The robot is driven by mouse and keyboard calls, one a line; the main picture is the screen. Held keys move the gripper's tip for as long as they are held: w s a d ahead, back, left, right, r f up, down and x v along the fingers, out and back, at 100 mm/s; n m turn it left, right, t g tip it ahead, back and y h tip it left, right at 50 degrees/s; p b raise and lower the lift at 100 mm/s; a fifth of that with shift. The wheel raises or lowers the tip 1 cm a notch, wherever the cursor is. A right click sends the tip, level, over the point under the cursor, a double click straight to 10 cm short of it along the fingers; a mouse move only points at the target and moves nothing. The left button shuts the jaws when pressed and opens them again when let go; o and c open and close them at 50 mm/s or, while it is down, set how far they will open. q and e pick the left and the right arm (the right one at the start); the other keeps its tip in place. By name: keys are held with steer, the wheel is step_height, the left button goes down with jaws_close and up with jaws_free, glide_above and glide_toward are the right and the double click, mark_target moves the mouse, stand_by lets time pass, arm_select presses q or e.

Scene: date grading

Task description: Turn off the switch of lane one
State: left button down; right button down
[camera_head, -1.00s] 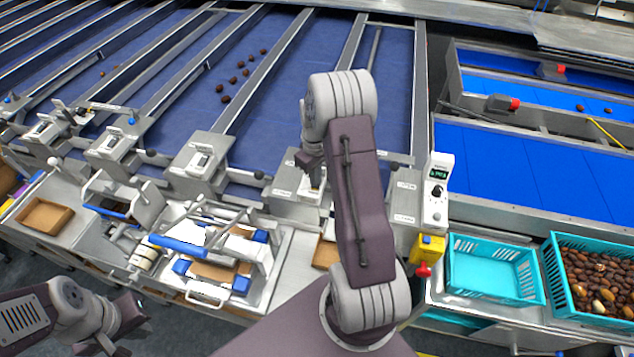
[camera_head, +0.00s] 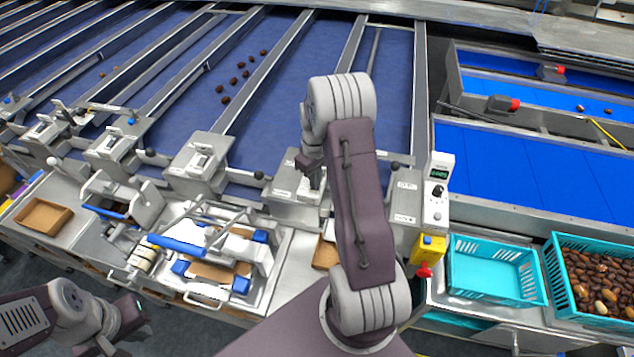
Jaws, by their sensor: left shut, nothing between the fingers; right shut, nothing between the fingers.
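Several metal switch boxes stand at the near ends of the blue lanes. Boxes with visible rocker switches include one at centre left (camera_head: 200,163), one further left (camera_head: 110,143) and one at the far left (camera_head: 42,131). My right gripper (camera_head: 315,180) is shut and empty, pointing down at the top of the box right of these (camera_head: 290,192). My gripper and arm cover much of that box, so its switch and any contact cannot be made out. The lane numbers are too small to read. My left gripper (camera_head: 112,346) is shut and empty at the lower left, away from the boxes.
A white control unit (camera_head: 438,190) with a display and knob stands right of my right arm, above a yellow box with a red button (camera_head: 425,268). A metal-framed device with blue parts (camera_head: 180,246) occupies the bench. Turquoise crates (camera_head: 490,295) stand at right.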

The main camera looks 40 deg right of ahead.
steer(key=shift+w+r+p, duration=0.1)
steer(key=shift+r+p, duration=0.55)
step_height(320, 180, up, 6)
steer(key=p, duration=0.4)
steer(key=shift+f, duration=0.25)
